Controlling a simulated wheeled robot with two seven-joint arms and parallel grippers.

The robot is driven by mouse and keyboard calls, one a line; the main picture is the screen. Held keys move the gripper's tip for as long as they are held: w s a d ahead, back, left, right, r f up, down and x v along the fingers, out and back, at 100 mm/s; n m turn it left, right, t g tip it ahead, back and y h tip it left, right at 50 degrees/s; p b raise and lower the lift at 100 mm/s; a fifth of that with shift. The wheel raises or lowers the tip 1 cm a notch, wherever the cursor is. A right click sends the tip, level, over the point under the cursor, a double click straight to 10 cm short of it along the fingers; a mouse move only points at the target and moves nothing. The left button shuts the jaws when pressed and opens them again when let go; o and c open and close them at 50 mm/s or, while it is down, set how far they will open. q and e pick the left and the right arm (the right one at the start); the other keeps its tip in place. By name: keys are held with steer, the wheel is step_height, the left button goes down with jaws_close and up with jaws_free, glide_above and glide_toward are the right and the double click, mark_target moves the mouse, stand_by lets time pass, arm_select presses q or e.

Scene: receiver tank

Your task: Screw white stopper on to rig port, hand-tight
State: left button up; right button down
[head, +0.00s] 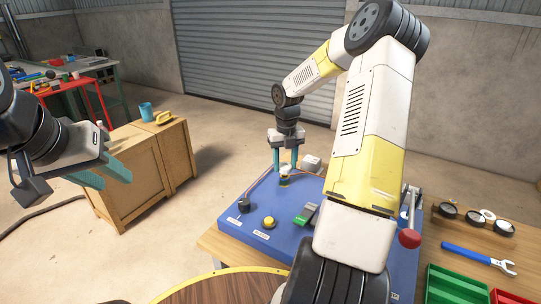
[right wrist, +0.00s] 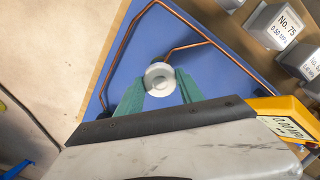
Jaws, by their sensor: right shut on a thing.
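The white stopper (right wrist: 159,79) shows from above as a round white disc between the teal fingertips of my right gripper (right wrist: 160,90). In the head view my right gripper (head: 284,168) points down at the back of the blue rig panel (head: 262,205), shut on the stopper. A small fitting (head: 284,183) stands on the panel just under the fingertips. The stopper covers the rig port in the right wrist view, so I cannot tell how far the threads engage. My left gripper (head: 103,176) hangs open and empty at the left, away from the rig.
A copper pipe (right wrist: 190,46) runs around the stopper. The panel holds a yellow button (head: 268,222) and a red-knobbed lever (head: 409,238).

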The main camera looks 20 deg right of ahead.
steer(key=shift+n, duration=0.5)
steer(key=shift+f, duration=0.4)
stand_by(0.4)
